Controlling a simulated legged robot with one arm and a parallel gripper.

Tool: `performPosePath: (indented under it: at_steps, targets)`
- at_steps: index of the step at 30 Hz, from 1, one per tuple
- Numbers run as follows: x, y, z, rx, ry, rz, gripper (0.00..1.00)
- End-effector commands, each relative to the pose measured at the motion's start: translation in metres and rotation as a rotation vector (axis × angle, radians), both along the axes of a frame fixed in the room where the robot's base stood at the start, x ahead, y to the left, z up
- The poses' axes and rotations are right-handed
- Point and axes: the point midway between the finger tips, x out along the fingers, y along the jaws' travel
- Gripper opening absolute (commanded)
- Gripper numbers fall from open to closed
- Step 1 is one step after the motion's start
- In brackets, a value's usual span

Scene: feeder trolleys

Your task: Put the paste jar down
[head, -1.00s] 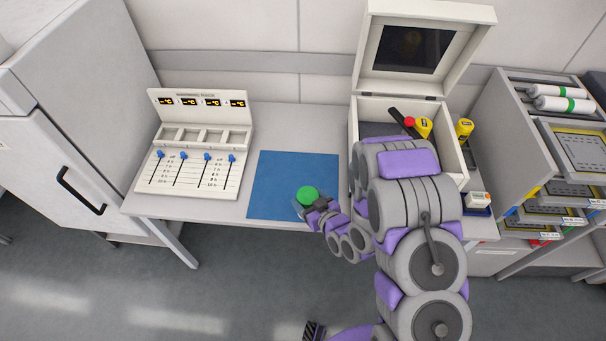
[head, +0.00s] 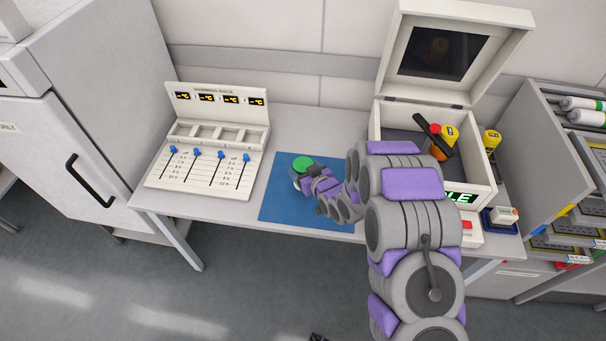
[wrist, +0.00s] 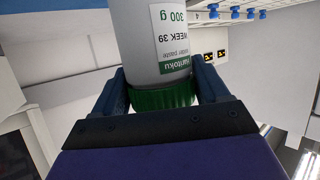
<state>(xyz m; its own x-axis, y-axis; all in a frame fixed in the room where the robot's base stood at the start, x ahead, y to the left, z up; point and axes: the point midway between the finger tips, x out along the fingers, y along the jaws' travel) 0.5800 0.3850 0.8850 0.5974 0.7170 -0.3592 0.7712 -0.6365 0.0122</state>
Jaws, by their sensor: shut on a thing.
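The paste jar has a green lid (head: 303,163) and shows over the blue mat (head: 280,205) on the bench. My gripper (head: 307,180) is shut on it, coming from the right. In the wrist view the jar's grey body (wrist: 167,45) carries a white and green label reading 300 g and WEEK 39. Its green lid sits between the two dark fingers of my gripper (wrist: 165,90). The wrist picture is upside down. I cannot tell whether the jar's base touches the mat.
A warming rack (head: 205,165) with blue sliders and several empty slots stands left of the mat. An open-lidded white box (head: 480,180) with yellow and red items stands to the right. A grey cabinet (head: 95,120) is at far left. The mat's front is bare.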

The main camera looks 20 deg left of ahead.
Motion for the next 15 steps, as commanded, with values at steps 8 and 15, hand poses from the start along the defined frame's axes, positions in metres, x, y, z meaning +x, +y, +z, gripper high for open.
performPosePath:
  at_steps: [8, 15]
  targets:
    - [0.012, 0.006, 0.0, 0.004, 0.0, 0.0, 0.07]
    - [0.013, 0.008, -0.034, 0.001, 0.001, 0.0, 0.07]
